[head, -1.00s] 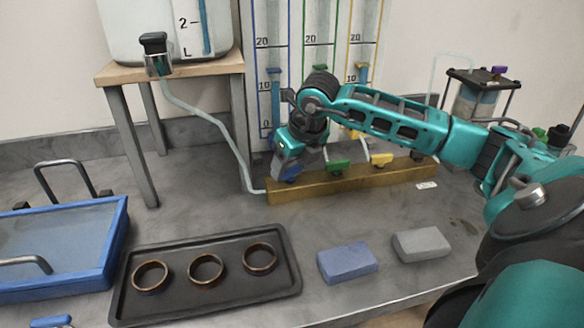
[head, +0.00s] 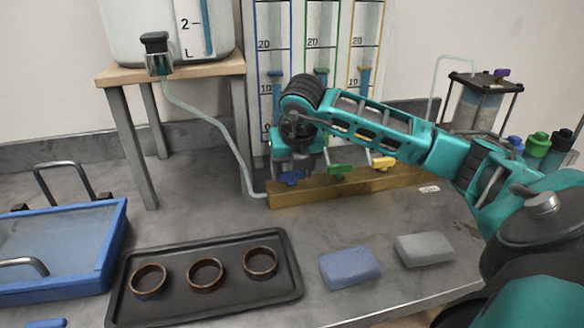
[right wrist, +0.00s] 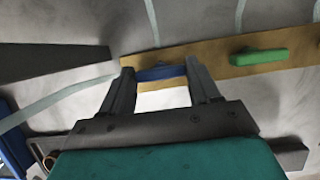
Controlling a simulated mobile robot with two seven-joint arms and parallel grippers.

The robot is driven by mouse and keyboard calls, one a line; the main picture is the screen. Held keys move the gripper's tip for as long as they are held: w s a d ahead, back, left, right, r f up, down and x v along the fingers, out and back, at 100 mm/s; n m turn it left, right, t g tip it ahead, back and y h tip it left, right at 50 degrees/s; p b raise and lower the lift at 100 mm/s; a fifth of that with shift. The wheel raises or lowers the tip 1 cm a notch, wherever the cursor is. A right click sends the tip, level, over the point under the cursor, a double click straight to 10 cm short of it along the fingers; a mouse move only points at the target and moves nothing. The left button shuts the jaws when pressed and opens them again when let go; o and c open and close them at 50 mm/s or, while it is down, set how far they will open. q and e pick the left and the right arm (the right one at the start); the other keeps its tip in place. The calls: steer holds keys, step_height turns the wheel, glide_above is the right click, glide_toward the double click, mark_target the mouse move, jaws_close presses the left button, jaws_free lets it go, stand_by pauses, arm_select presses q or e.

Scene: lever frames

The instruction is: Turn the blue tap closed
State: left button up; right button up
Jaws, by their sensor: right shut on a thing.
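The blue tap (head: 292,178) is at the left end of a brass bar (head: 350,188) in the head view. My right gripper (head: 293,168) comes down over it. In the right wrist view, my gripper (right wrist: 163,82) has one finger at each end of the blue tap's handle (right wrist: 162,73) and is shut on it. There the handle lies roughly along the brass bar (right wrist: 215,68), much like the green tap (right wrist: 260,56) beside it. The tap's stem is hidden. My left gripper is not in view.
The green tap (head: 338,170) and yellow tap (head: 382,163) sit to the right on the same bar. A pale hose (head: 215,122) runs down to the bar's left end. A black tray (head: 225,290) with rings, a blue sponge (head: 350,267) and a grey sponge (head: 424,249) lie in front.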

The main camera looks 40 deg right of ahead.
steer(key=o, duration=1.1)
steer(key=shift+c, duration=0.2)
steer(key=shift+r, duration=0.1)
steer(key=p+v, duration=0.1)
steer(key=v, duration=1.1)
steer(key=shift+s+r, duration=0.15)
steer(key=shift+r, duration=0.2)
steer(key=shift+a, duration=0.15)
